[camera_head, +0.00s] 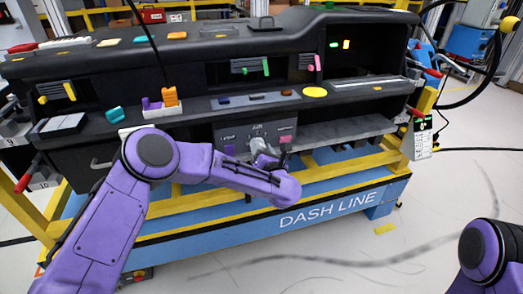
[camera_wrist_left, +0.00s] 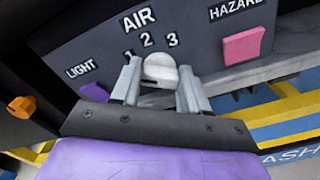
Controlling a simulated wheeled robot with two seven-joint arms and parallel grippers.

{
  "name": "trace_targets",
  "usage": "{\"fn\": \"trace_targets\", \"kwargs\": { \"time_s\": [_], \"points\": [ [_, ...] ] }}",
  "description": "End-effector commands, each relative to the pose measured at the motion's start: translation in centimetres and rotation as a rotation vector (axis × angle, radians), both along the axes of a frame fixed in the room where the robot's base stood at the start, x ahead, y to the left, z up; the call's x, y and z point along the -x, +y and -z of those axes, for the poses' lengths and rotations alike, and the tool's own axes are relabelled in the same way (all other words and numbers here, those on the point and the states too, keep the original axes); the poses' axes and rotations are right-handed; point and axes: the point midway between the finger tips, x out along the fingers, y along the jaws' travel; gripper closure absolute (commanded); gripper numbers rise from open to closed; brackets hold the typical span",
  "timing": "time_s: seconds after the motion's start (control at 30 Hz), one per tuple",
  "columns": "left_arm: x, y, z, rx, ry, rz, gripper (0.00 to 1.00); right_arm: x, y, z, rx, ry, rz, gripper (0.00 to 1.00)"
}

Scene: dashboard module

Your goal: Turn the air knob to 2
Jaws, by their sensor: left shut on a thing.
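The white air knob (camera_wrist_left: 160,69) sits on the dark control panel (camera_head: 230,136), below the AIR label and the numbers 1, 2 and 3. In the left wrist view, the 2 is just above the knob. My left gripper (camera_wrist_left: 158,88) is shut on the knob, with one grey finger on each side. The knob's pointing mark cannot be made out clearly. In the head view, my left wrist partly hides the panel. My right arm shows at the lower right of the head view, but its gripper is out of view.
A pink HAZARD button (camera_wrist_left: 244,46) is to the right of the knob, and a purple LIGHT button (camera_wrist_left: 94,91) is to the left. A grey shelf (camera_head: 345,132) extends right of the panel. The blue and yellow stand (camera_head: 345,185) is below.

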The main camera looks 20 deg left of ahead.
Motion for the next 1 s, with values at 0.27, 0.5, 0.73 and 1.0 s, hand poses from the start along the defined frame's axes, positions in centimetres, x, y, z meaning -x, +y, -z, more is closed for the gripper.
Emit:
{"fn": "trace_targets", "kwargs": {
  "time_s": [0.27,0.5,0.73,1.0],
  "points": [
    [-0.05,-0.16,0.03,-0.217,0.145,0.002,0.86,0.0,0.0,0.27,0.0,0.0,0.0,0.43],
    [-0.07,-0.24,0.07,-0.407,0.273,0.002,0.86,0.0,0.0,0.18,0.0,0.0,0.0,0.43],
    [-0.08,-0.26,0.14,-0.575,0.388,0.002,0.86,0.0,0.0,-0.04,0.0,0.0,0.0,0.43],
    [-0.08,-0.28,0.28,-0.727,0.492,0.003,0.86,0.0,-0.01,-0.31,0.0,0.0,0.0,0.43]
  ]
}}
